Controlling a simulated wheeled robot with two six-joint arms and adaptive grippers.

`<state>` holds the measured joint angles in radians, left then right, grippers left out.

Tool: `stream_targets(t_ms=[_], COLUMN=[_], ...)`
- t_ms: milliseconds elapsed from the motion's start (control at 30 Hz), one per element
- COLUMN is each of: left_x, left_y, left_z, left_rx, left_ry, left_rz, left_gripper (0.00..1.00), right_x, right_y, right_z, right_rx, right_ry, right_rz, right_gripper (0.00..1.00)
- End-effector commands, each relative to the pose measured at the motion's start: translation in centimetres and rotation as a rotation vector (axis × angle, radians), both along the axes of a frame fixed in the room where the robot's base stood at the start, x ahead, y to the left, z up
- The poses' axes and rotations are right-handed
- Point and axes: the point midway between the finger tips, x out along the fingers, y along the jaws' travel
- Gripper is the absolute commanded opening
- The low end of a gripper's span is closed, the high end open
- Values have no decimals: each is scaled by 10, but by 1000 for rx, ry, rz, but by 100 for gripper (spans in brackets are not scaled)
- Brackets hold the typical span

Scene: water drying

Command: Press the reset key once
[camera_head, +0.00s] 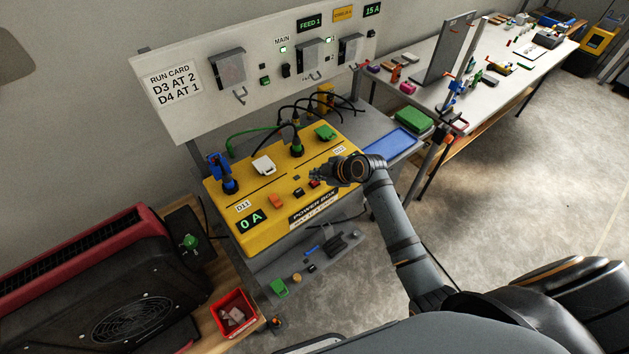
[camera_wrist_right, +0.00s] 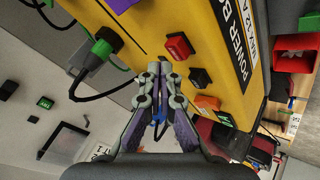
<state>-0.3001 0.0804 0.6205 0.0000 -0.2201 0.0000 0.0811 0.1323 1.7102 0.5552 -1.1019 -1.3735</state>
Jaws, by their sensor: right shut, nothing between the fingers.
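The yellow power box (camera_head: 262,234) stands on a grey bench and reads 0 A on its display (camera_head: 251,221). Its top carries an orange key (camera_head: 276,202), a black key (camera_head: 297,191) and a red key (camera_head: 314,183). The wrist view shows the red key (camera_wrist_right: 180,46), the black key (camera_wrist_right: 200,77) and the orange key (camera_wrist_right: 207,103). I cannot read which is the reset key. My right gripper (camera_head: 313,173) is shut and empty over the box beside the red key; its tips (camera_wrist_right: 160,66) appear apart from it. My left gripper is not in view.
A blue plug (camera_head: 229,180) and a black-green plug (camera_head: 296,147) stand in the box, with cables behind. A white panel (camera_head: 190,115) with a run card rises at the back. A blue tray (camera_head: 390,144) lies right of the box; a red bin (camera_head: 235,313) stands front left.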

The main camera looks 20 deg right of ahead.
Motion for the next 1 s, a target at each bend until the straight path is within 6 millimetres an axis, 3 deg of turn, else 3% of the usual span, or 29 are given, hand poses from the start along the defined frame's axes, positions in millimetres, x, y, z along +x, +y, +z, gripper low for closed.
stream_targets(t_ms=[1000], left_x=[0], left_y=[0], left_z=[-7], left_rx=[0], left_ry=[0], left_rz=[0], left_gripper=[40], right_x=[0], right_y=[0], right_z=[-12], right_rx=[0], right_ry=[0], right_rz=[0], right_gripper=[0])
